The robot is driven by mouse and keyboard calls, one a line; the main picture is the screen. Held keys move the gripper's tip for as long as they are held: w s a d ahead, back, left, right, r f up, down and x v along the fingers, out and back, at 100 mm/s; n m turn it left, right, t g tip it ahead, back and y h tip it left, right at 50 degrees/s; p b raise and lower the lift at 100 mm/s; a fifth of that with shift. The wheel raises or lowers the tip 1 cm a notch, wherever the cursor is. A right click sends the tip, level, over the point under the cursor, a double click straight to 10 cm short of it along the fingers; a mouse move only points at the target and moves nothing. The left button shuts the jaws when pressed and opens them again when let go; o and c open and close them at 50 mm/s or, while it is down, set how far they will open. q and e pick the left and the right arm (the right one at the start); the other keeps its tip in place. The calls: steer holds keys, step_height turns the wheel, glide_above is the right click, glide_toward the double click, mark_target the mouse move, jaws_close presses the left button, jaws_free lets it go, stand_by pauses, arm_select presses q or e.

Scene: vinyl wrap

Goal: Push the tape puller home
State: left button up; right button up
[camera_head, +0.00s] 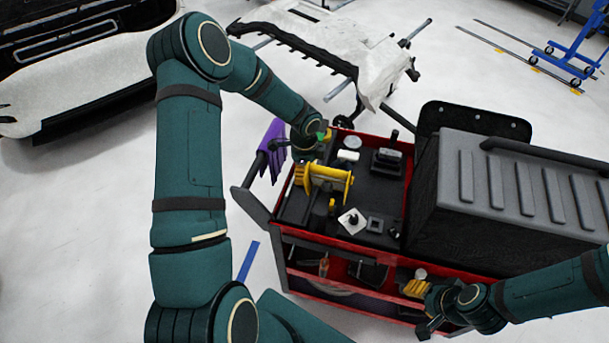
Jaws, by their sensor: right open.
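A yellow tape holder or spool frame (328,180) stands on the black top of the red tool cart (345,243). I cannot tell for certain which part is the tape puller. My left gripper (290,145) is small and dark at the cart's far left corner, above and behind the yellow frame, near a hanging purple cloth (270,150). Its fingers are too small to read. My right gripper (428,308) is open at the cart's front right edge, apart from the yellow frame.
A white roll (348,156), a black device (387,160), a white square piece (352,220) and a dark square frame (375,225) lie on the cart top. A large dark ribbed case (515,190) fills the right side. Open floor lies left of the cart.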

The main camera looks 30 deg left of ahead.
arm_select(q)
steer(key=shift+f, duration=1.4)
